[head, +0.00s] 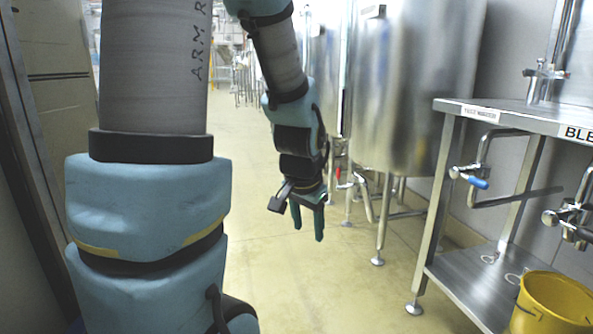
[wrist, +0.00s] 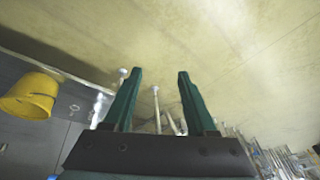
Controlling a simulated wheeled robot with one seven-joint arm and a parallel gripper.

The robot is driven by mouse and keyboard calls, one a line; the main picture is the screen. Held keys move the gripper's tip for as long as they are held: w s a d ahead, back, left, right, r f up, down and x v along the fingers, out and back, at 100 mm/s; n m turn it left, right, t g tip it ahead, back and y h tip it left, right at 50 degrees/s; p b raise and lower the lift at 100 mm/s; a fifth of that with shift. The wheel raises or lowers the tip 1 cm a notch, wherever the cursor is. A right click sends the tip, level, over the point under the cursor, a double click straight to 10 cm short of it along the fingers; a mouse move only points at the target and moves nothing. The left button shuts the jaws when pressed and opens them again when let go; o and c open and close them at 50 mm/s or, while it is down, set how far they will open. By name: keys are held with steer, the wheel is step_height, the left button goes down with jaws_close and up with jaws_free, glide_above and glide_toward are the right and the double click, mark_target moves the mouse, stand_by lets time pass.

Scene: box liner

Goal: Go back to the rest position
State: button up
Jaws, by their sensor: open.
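My gripper (head: 308,222) hangs from my arm near the middle of the head view, with its fingers pointing down over bare floor. In the wrist view my gripper (wrist: 160,82) shows two green fingers standing apart. Nothing is between them except the view of the floor and some metal legs behind. The gripper is open and empty. It touches nothing that I can see. My arm's large upper links fill the left part of the head view and hide what is behind them.
A steel table (head: 463,290) stands at the right with a yellow bucket (head: 553,305) on its lower shelf. The bucket also shows in the wrist view (wrist: 30,96). Large steel tanks (head: 400,90) stand behind my gripper. The pale floor (head: 300,290) in the middle is clear.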

steer(key=s+a+f+n+g+y, duration=0.1)
steer(key=s+a+n, duration=0.2)
steer(key=a, duration=0.2)
steer(key=s+a+n+g, duration=0.1)
steer(key=s+a+n, duration=0.1)
steer(key=a+n, duration=0.25)
step_height(320, 180, up, 32)
steer(key=p, duration=3.2)
steer(key=shift+m, duration=0.45)
steer(key=shift+s, duration=0.1)
